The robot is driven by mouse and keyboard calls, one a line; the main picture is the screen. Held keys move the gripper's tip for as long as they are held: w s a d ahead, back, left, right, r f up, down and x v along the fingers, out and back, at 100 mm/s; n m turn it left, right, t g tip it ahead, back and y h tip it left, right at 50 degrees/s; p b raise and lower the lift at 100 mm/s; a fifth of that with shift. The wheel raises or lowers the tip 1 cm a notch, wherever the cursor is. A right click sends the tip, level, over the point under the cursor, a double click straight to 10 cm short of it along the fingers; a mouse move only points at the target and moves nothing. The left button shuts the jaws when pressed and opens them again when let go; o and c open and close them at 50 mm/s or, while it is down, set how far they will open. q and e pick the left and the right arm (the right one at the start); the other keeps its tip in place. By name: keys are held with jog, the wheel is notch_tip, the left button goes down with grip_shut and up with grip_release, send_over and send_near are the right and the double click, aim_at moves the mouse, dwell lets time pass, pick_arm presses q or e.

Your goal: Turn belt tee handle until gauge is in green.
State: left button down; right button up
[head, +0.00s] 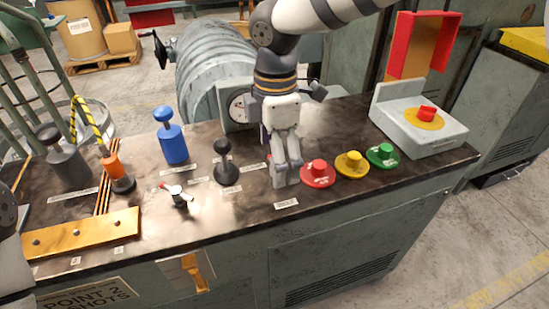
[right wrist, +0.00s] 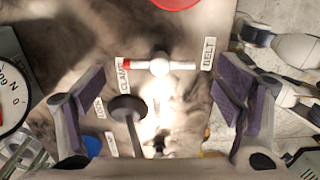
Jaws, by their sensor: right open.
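The belt tee handle (right wrist: 180,65) is a white crossbar with a red tip and round hub, lying crosswise between the CLAMP and BELT labels in the right wrist view. In the head view my right gripper hides most of it. My right gripper (right wrist: 158,97) is open, pointing down over the handle, with one purple-padded finger towards each bar end. No contact shows. The gauge (head: 237,107) is a round white dial behind my right gripper, partly covered by it. Part of its dial (right wrist: 10,88) shows at the left wrist-view edge; its reading and green zone are unclear. My left gripper is out of view.
Red (head: 318,174), yellow (head: 352,164) and green (head: 383,155) buttons line the right side. The bench front edge is clear.

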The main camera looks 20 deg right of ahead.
jog(key=shift+f, duration=0.75)
jog(key=shift+c, duration=0.5)
jog(key=c, duration=1.1)
